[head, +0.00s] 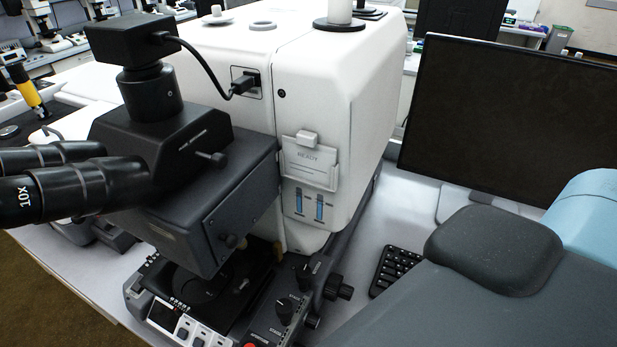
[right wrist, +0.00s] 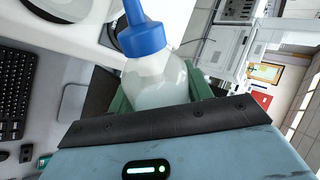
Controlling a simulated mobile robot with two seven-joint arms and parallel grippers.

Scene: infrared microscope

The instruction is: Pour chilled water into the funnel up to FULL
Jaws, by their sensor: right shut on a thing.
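In the right wrist view my right gripper (right wrist: 160,95) has green fingers shut around a translucent white bottle (right wrist: 158,80) with a blue cap and spout (right wrist: 143,36). The bottle's lower part is hidden behind the gripper body. In the head view the large white microscope housing (head: 225,62) has two narrow gauge windows with blue in them, a left one (head: 299,202) and a right one (head: 320,207). Their marks are too small to read. On its top are a round ringed port (head: 262,26) and a white knob (head: 217,18). I cannot make out a funnel for certain. My left gripper is out of view.
Black eyepieces (head: 70,187) and the stage (head: 215,300) are at the left front. A monitor (head: 510,125) and a keyboard (head: 395,268) stand to the right. My own arm fills the lower right.

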